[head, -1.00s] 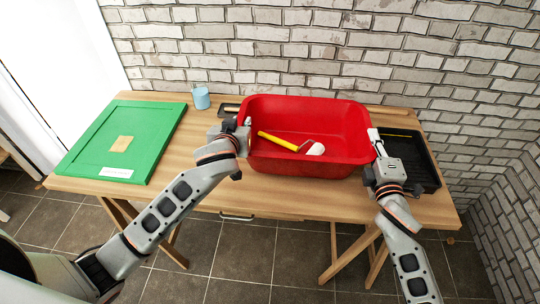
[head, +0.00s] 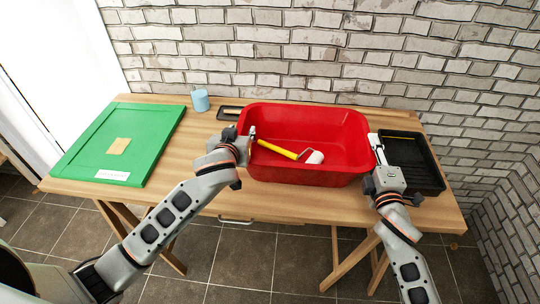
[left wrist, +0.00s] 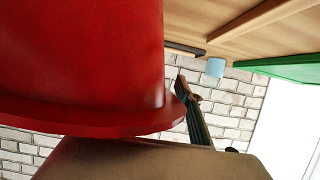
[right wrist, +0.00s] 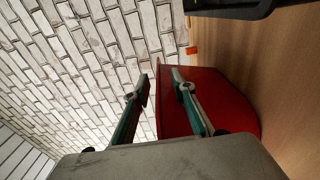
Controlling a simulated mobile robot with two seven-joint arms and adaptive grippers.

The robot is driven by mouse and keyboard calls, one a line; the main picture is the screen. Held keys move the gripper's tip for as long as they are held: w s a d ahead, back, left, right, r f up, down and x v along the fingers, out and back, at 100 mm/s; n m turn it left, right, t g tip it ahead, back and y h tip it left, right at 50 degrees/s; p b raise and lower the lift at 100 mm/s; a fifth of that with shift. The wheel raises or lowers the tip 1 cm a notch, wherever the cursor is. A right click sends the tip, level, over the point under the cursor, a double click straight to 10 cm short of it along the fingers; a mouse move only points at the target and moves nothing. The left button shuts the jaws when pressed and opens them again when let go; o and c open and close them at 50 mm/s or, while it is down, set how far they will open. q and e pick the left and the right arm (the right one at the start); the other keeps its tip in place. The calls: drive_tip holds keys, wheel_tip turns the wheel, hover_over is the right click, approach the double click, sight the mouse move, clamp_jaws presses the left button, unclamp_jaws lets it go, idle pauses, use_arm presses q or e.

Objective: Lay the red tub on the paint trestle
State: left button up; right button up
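The red tub (head: 300,178) appears to rest upright on the wooden paint trestle (head: 205,165), right of its middle. A paint roller with a yellow handle (head: 277,149) lies inside it. My left gripper (head: 243,131) is at the tub's left rim, with its fingers apart and one inside the wall. In the left wrist view the tub (left wrist: 85,60) hides one finger. My right gripper (head: 377,148) is at the tub's right rim. In the right wrist view its fingers (right wrist: 162,85) are apart, with the tub's wall (right wrist: 225,105) beside and behind one finger.
A green panel (head: 150,125) lies on the trestle's left part. A light blue mug (head: 200,100) and a dark flat item (head: 230,113) are at the back. A black tray (head: 425,165) lies close to the tub's right side. A brick wall (head: 300,60) stands behind.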

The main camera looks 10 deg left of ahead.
use_arm(q)
drive_tip(key=v, duration=1.1)
drive_tip(key=shift+s, duration=0.25)
use_arm(e)
drive_tip(key=s+d, duration=0.1)
drive_tip(key=s, duration=1.1)
drive_tip(key=shift+d, duration=0.35)
use_arm(q)
drive_tip(key=shift+s, duration=0.15)
